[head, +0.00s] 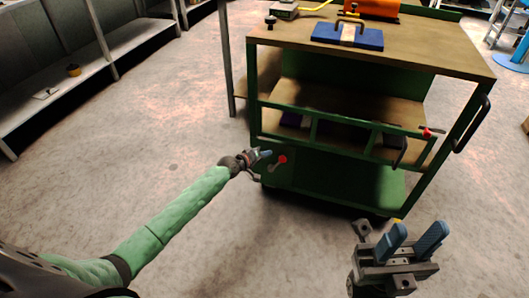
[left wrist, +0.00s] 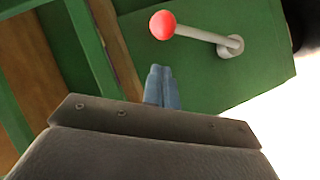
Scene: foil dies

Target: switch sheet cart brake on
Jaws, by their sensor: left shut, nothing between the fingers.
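The sheet cart (head: 345,185) is a green metal frame with wooden shelves. Its brake lever is a grey rod with a red ball knob (head: 282,159), low on the cart's left side panel. In the left wrist view the red knob (left wrist: 162,25) is at the upper middle, and the rod runs right to a round pivot on the green panel. My left gripper (head: 265,154) is shut and empty, just left of the knob. Its blue fingertips (left wrist: 161,84) show below the knob, apart from it in the picture. My right gripper (head: 418,243) is open and empty at the lower right, in front of the cart.
A blue block (head: 372,40) and an orange object (head: 372,8) are on the cart's top. Another red knob (head: 426,132) is on the cart's right front rail, near a black handle (head: 472,125). Grey shelving (head: 120,45) stands at the left. The floor between is clear.

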